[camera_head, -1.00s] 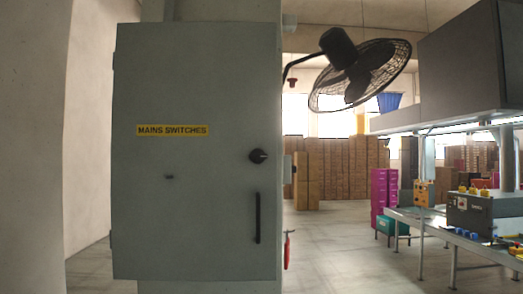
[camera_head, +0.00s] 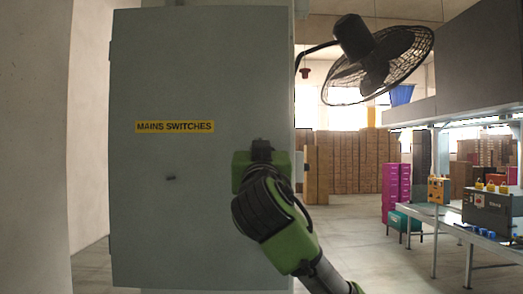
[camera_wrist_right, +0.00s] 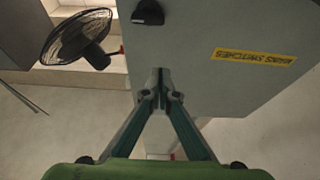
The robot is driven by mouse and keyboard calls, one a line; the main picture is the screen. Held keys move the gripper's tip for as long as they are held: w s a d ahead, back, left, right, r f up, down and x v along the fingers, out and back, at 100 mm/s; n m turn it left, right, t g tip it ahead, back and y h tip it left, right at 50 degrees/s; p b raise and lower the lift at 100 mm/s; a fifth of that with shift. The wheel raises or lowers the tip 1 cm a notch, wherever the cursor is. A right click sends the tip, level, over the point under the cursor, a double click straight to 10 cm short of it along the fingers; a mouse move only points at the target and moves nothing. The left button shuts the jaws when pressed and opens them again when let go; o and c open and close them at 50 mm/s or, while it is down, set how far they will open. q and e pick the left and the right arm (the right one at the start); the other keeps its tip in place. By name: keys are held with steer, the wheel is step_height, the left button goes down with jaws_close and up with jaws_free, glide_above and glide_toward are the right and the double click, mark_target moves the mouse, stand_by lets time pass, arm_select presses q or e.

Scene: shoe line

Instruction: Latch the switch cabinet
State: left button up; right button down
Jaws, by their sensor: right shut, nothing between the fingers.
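The grey switch cabinet (camera_head: 200,220) fills the left-centre of the head view, its door front facing me with a yellow MAINS SWITCHES label (camera_head: 175,126). I cannot tell whether the door is fully flush. My right gripper (camera_head: 262,150) is in front of the door's right side; my arm hides the bar handle and most or all of the knob there. In the right wrist view the black knob (camera_wrist_right: 148,12) shows above the fingertips in the picture, apart from them. The right gripper (camera_wrist_right: 160,78) is shut and empty there. My left gripper is not in view.
A wall (camera_head: 35,150) stands close to the cabinet's left. A black fan (camera_head: 380,60) juts out at upper right; it also shows in the wrist view (camera_wrist_right: 78,38). A workbench (camera_head: 450,222) with boxes is at right. Open floor (camera_head: 350,225) lies between cabinet and bench.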

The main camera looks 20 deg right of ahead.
steer(key=p+x, duration=0.7)
steer(key=x, duration=0.3)
steer(key=shift+w+d+r+p, duration=0.1)
steer(key=shift+w+d+p, duration=0.1)
steer(key=shift+p, duration=0.15)
step_height(320, 180, down, 4)
steer(key=shift+s+a+f+p, duration=0.1)
steer(key=shift+s+f+p, duration=0.1)
steer(key=shift+p, duration=0.55)
steer(key=shift+a, duration=0.15)
